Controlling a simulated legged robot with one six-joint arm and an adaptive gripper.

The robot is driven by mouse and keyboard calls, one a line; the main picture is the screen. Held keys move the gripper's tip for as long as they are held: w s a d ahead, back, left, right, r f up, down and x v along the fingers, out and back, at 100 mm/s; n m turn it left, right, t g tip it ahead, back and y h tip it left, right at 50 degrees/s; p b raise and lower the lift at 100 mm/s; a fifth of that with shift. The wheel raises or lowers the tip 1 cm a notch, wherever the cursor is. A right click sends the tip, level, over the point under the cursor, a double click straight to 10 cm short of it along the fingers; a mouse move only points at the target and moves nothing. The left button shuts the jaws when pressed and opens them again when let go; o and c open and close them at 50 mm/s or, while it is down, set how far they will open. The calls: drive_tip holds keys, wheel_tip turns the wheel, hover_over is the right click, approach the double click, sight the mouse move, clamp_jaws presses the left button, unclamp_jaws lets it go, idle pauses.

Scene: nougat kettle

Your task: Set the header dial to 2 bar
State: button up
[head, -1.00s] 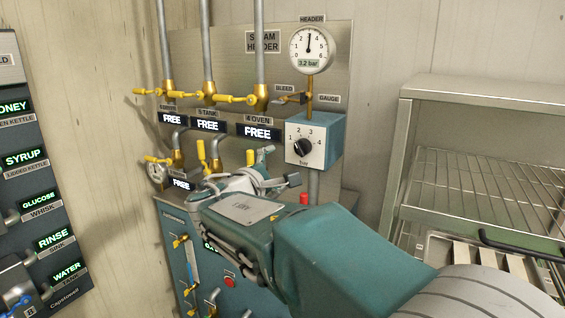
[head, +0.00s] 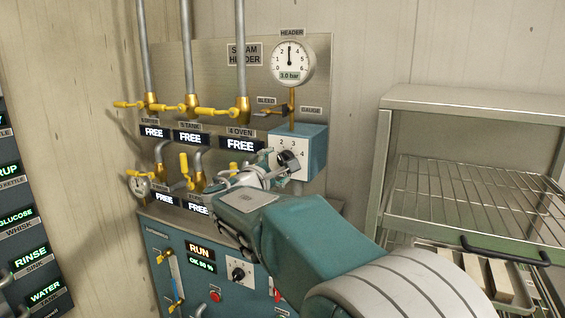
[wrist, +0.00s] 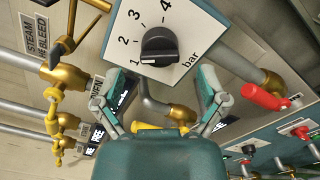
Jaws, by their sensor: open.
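The header dial is a black knob (wrist: 159,46) on a white face marked 1 to 4 and bar. It sits on a blue box (head: 314,150) below the round header gauge (head: 293,60), whose display reads 3.0 bar. Nothing is between the fingers. In the head view, my gripper (head: 272,165) is at the dial face and hides its lower left part.
Yellow-handled valves (head: 190,107) on vertical pipes stand left of the dial. In the wrist view a red handle (wrist: 264,97) is at right and a brass elbow (wrist: 180,113) lies below the knob. A wire-shelf rack (head: 470,200) stands at right in the head view.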

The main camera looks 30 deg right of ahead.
sight(283, 159)
drive_tip(key=shift+x, duration=1.75)
drive_tip(key=c, duration=1.2)
drive_tip(key=shift+o, duration=0.3)
drive_tip(key=shift+f+m, duration=0.1)
drive_tip(key=shift+m, duration=1)
drive_tip(key=o, duration=1.1)
drive_tip(key=shift+o, duration=0.2)
